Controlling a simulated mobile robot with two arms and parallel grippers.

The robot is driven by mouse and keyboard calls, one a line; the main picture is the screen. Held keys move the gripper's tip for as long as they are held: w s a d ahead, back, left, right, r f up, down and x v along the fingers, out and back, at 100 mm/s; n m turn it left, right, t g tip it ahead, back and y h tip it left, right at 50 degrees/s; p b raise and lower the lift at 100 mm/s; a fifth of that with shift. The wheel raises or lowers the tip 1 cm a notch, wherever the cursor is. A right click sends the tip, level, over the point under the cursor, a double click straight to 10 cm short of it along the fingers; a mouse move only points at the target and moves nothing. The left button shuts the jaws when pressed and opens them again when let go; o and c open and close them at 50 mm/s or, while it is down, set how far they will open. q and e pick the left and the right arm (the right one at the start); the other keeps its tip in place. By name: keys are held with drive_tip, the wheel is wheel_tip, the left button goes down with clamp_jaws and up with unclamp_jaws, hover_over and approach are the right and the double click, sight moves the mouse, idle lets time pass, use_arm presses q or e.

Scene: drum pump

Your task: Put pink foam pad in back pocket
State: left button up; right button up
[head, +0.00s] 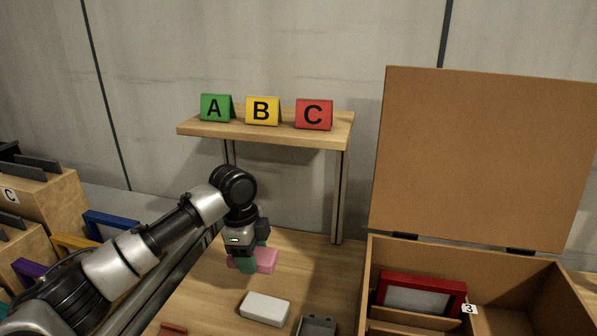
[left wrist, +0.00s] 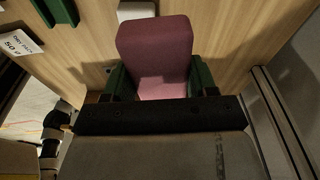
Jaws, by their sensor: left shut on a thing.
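The pink foam pad (head: 266,259) is near the back of the wooden table in the head view. My left gripper (head: 245,265) points down over it, with its green fingers shut on it. In the left wrist view the pad (left wrist: 155,50) sits between the two green fingers. I cannot tell whether the pad touches the table. The open brown box (head: 366,285) stands at the right with its lid raised. Inside it are dividers and a red-framed panel (head: 421,284); the pocket floors are mostly hidden. My right gripper is not in view.
A white block (head: 265,309) and a dark grey part (head: 317,325) lie in front of the pad. A shelf (head: 265,132) with A, B and C signs stands behind. Coloured frames and wooden holders are at left. A small label 3 (head: 469,309) is in the box.

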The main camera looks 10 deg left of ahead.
use_arm(q)
drive_tip(key=shift+s+a+r+n, duration=0.15)
drive_tip(key=shift+s+r+n, duration=0.15)
drive_tip(key=shift+n, duration=0.1)
drive_tip(key=s+a+r+n+t+y+p, duration=0.1)
drive_tip(key=s+n+p, duration=0.3)
drive_tip(key=n, duration=0.5)
drive_tip(key=s+a+r+n+t+p, duration=0.1)
drive_tip(key=s+r+n+p, duration=0.3)
drive_tip(key=s+n, duration=0.4)
drive_tip(key=shift+a+r+n+y+p, duration=0.3)
drive_tip(key=shift+n+y+p, duration=0.1)
drive_tip(key=shift+n, duration=0.1)
drive_tip(key=shift+f, duration=0.1)
drive_tip(key=w+d+f+n+b, duration=0.1)
drive_tip(key=w+d+f+n, duration=0.2)
drive_tip(key=w+d+f, duration=0.35)
hover_over(217, 307)
drive_tip(key=f, duration=0.6)
drive_tip(key=shift+s+f, duration=0.15)
drive_tip(key=shift+s, duration=0.05)
drive_tip(key=shift+f, duration=2.05)
